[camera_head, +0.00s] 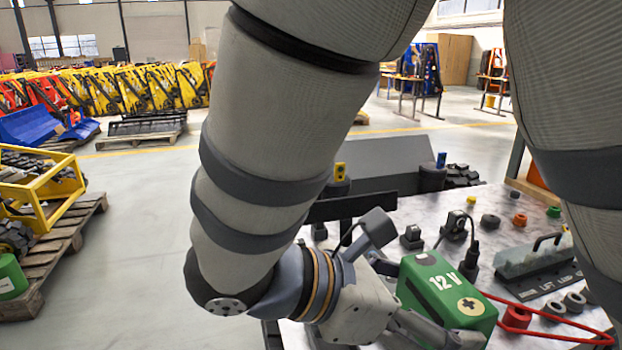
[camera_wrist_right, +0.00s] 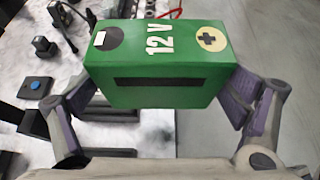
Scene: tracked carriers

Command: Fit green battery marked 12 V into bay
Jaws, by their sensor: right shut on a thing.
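The green battery (camera_head: 432,277) marked 12 V, with a cream plus disc on top, is held between the fingers of my right gripper (camera_head: 440,305) near the front of the speckled worktop. In the right wrist view, the battery (camera_wrist_right: 160,72) sits between the two purple-padded fingers of the right gripper (camera_wrist_right: 162,95). A dark slot runs along its near side. A black cable plug (camera_head: 470,262) shows right behind the battery in the head view. I cannot pick out the bay; the battery and my arm cover part of the worktop. My left gripper is not in view.
The worktop (camera_head: 495,205) carries several knobs and black connectors. A clear-covered unit (camera_head: 532,255) with a handle stands at right. A red cable (camera_head: 560,322) runs along the front right. A blue button (camera_wrist_right: 35,88) shows at left in the wrist view.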

